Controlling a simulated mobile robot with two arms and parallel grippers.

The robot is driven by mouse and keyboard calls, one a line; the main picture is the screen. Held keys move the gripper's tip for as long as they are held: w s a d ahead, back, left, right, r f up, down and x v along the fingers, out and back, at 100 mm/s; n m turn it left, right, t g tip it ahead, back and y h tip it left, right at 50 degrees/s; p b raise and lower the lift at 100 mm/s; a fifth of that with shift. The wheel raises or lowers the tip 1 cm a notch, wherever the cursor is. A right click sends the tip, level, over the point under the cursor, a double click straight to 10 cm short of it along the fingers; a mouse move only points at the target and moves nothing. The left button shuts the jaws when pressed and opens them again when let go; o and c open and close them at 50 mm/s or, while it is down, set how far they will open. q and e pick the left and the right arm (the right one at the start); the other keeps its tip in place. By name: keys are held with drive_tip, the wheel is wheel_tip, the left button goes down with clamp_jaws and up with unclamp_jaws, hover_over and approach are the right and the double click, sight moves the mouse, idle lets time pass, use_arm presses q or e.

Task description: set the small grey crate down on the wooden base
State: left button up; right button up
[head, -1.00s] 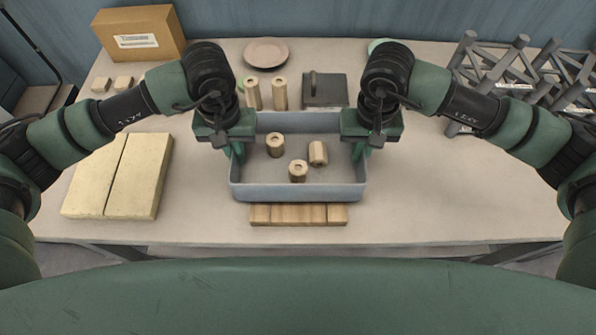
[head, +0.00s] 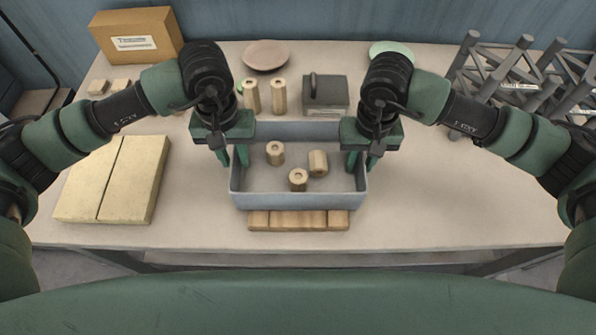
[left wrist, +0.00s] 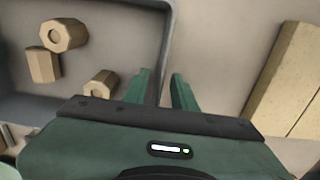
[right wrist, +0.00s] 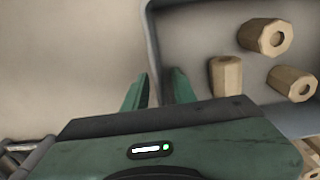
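The small grey crate (head: 298,197) is level in the middle of the head view, with three wooden hollow pieces (head: 299,180) inside. It is over the wooden base (head: 298,220), whose front strip shows below the crate's front wall; it looks to rest there, though the contact is hidden. My left gripper (head: 233,157) is open, its fingers astride the crate's left wall, which also shows in the left wrist view (left wrist: 166,40). My right gripper (head: 362,160) is open astride the right wall, which also shows in the right wrist view (right wrist: 153,45).
Two upright wooden pieces (head: 279,96) and a dark grey block with a handle (head: 326,95) stand behind the crate. Pale boards (head: 132,180) lie left, a cardboard box (head: 137,36) and plates (head: 267,56) at the back, grey racks (head: 510,75) at right. The front right table is clear.

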use_arm(q)
wheel_tip(320, 180, up, 10)
drive_tip(key=shift+f, duration=0.1)
use_arm(e)
drive_tip(key=shift+r, duration=0.1)
wheel_tip(320, 180, up, 12)
drive_tip(key=shift+f, duration=0.1)
idle(0.6)
